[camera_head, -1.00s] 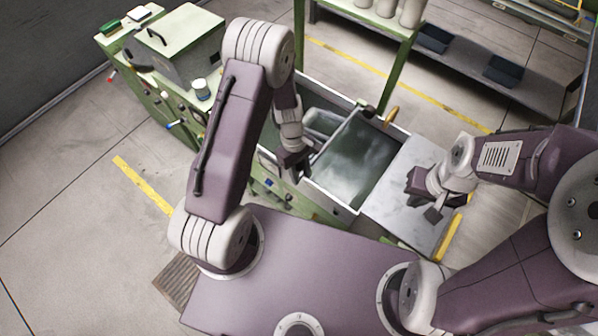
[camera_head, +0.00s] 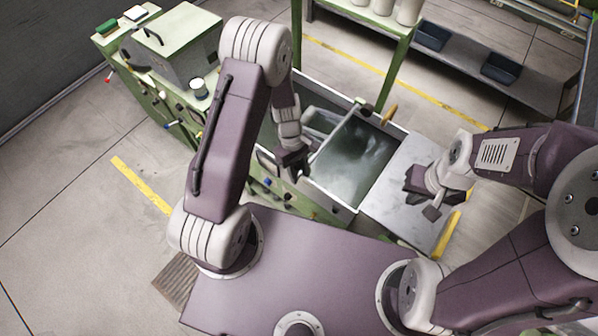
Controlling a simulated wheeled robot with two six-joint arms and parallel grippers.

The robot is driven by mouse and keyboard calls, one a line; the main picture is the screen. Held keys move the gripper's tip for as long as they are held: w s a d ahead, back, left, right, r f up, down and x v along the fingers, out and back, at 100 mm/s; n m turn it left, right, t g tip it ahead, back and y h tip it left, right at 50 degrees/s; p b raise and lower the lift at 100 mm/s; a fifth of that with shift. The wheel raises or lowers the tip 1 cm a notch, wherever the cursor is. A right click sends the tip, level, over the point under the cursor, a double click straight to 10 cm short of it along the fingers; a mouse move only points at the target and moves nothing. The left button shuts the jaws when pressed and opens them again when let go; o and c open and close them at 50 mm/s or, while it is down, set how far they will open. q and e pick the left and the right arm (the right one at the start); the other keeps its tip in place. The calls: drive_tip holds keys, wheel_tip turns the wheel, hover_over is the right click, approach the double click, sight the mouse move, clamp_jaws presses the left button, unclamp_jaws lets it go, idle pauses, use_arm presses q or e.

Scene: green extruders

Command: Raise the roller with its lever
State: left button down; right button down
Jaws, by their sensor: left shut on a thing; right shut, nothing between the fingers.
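My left gripper (camera_head: 292,171) is at the near left wall of the open trough, beside the green machine. It is shut on the lever, which its fingers and wrist largely hide. A grey cylinder that looks like the roller (camera_head: 322,121) lies inside the trough, behind my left wrist. Only part of it shows, and its exact height is unclear. A thin pale bar (camera_head: 336,132) crosses the trough just right of this gripper. My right gripper (camera_head: 428,205) is shut and empty, above the pale flat plate at the trough's right.
The trough's dark floor (camera_head: 358,152) is open to view. A yellow-orange handle (camera_head: 389,115) and a dark knob (camera_head: 366,109) stand on its far rim. The green machine (camera_head: 172,55) is at left. A shelf with dark bins (camera_head: 501,69) is behind. The pale plate (camera_head: 398,188) is clear.

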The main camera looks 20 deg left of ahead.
use_arm(q)
drive_tip(key=c, duration=1.2)
unclamp_jaws()
drive_tip(key=shift+c, duration=0.2)
drive_tip(key=shift+o, duration=0.9)
drive_tip(key=shift+w, duration=0.1)
